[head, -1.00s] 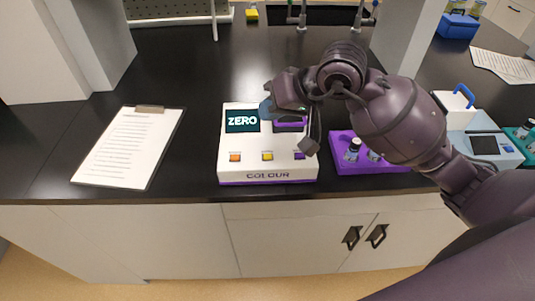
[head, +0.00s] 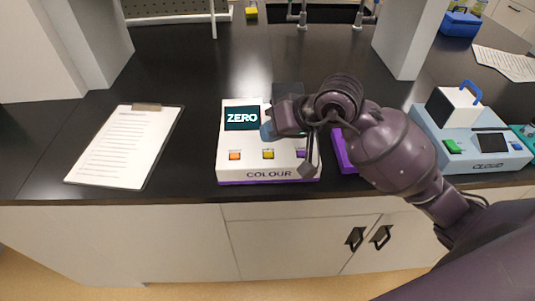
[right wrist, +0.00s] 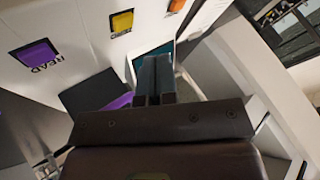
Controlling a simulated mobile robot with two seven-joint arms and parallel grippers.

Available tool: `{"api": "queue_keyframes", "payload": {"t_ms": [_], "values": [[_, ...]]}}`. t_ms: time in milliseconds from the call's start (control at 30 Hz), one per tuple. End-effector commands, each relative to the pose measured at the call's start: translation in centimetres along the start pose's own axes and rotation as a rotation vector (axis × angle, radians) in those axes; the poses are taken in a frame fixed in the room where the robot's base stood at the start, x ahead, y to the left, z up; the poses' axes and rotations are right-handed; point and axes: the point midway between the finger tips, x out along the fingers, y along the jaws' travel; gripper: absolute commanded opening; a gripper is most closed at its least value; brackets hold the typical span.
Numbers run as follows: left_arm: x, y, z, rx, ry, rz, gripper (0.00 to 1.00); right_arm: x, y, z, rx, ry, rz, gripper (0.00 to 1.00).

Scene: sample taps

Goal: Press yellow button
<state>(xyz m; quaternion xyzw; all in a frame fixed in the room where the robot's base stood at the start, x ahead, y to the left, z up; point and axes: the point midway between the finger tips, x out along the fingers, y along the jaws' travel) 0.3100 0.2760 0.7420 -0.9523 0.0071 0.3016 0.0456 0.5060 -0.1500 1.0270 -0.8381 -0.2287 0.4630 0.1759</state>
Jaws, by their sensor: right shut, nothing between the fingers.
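The white COLOUR meter (head: 232,165) with a purple base stands at the front of the black bench, its screen (head: 241,118) reading ZERO. On its sloped front are an orange button (head: 235,155), the yellow button (head: 268,154) and a purple button (head: 301,154). The yellow button also shows in the right wrist view (right wrist: 122,22), beside the purple READ button (right wrist: 36,55). My right gripper (head: 267,131) is shut and empty, its bluish fingertips right of the screen and above the yellow button in the picture, apart from it. The wrist view shows the fingers (right wrist: 155,75) together. My left gripper is out of view.
A purple rack (head: 343,152) is mostly hidden behind my right arm. A pale blue CLOUD meter (head: 480,163) stands at the right. A clipboard (head: 125,147) with paper lies at the left. The bench between clipboard and COLOUR meter is clear.

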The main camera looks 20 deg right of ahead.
Motion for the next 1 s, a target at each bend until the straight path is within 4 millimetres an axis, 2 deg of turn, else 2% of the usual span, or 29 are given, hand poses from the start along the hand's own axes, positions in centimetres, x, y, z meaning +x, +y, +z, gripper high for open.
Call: {"api": "queue_keyframes", "payload": {"t_ms": [33, 67, 200, 467, 1000], "values": [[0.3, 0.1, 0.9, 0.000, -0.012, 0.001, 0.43, 0.8, 0.7, 0.6, 0.002, -0.006, 0.003, 0.00], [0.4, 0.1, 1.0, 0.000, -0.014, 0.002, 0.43, 0.9, 0.8, 0.7, 0.002, -0.006, 0.003, 0.00], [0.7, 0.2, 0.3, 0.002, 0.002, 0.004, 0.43, 1.4, 1.0, 1.0, 0.001, -0.004, 0.001, 0.00], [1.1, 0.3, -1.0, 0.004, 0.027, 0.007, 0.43, 1.4, 1.0, 1.0, 0.000, -0.002, 0.000, 0.00], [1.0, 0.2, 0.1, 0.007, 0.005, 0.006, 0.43, 1.4, 1.0, 1.0, 0.000, -0.002, 0.000, 0.00]]}}
